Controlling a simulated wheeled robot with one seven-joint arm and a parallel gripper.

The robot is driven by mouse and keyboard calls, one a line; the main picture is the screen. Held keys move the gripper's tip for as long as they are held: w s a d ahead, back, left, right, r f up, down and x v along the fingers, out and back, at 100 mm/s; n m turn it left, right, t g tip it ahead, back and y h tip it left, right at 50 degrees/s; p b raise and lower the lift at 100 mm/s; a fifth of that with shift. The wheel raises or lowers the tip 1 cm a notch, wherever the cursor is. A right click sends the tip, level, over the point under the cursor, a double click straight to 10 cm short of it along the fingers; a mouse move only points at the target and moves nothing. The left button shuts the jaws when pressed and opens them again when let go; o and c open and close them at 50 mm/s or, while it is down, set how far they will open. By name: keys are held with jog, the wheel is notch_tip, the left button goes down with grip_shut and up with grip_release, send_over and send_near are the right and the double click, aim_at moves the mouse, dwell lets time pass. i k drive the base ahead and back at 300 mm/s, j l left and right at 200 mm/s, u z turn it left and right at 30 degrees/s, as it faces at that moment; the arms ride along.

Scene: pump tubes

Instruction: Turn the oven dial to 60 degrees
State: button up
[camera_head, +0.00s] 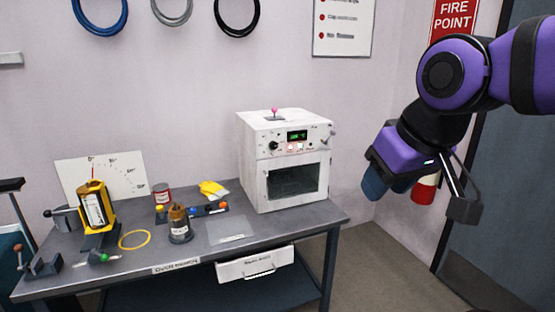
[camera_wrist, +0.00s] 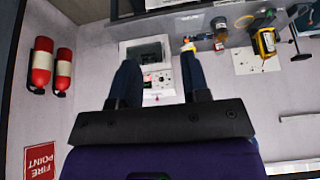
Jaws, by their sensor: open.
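The white oven (camera_head: 255,185) stands at the right end of the grey workbench. Its front panel carries a black dial (camera_head: 274,145) left of a green lit display (camera_head: 297,135). The dial's exact pointer angle is too small to read. In the wrist view the oven (camera_wrist: 141,42) appears upside down beyond and between my fingers. My gripper (camera_head: 387,186) is open and empty, in the air to the right of the oven and apart from it. Its two dark blue fingers (camera_wrist: 159,70) also show spread in the wrist view.
Fire extinguishers (camera_wrist: 41,62) hang on the wall. Floor right of the bench is clear.

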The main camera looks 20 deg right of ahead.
aim_at(273, 145)
jog(key=i+l+u, duration=0.35)
jog(key=l, duration=0.3)
jog(key=i+l+u, duration=0.2)
jog(key=i+l, duration=0.15)
